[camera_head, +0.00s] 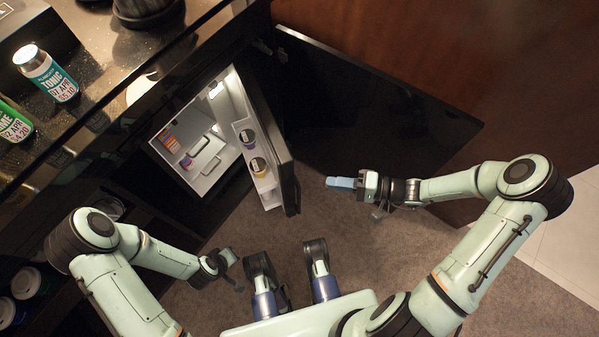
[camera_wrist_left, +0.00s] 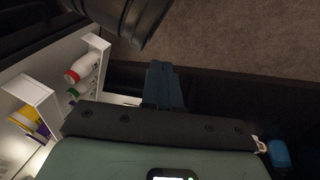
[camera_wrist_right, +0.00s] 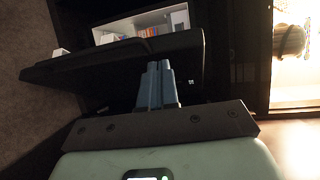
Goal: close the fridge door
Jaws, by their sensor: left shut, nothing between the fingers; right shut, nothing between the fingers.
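The small fridge (camera_head: 205,140) is open, its lit white interior showing in the head view. Its dark-backed fridge door (camera_head: 284,160) stands ajar, with white inner shelves holding small containers. My right gripper (camera_head: 338,183) is shut and empty, to the right of the door's outer side. In the right wrist view the dark door (camera_wrist_right: 120,58) lies just beyond the blue fingertips; contact cannot be told. My left gripper (camera_wrist_left: 165,84) is shut and empty; the left wrist view shows white door shelves with bottles to its left. In the head view the left arm ends low, left of the door.
A large dark panel (camera_head: 380,110) stands open behind and right of the fridge door. A counter at upper left holds a tonic can (camera_head: 47,73) and a green can (camera_head: 14,122). Grey carpet (camera_head: 385,250) is clear below the right gripper.

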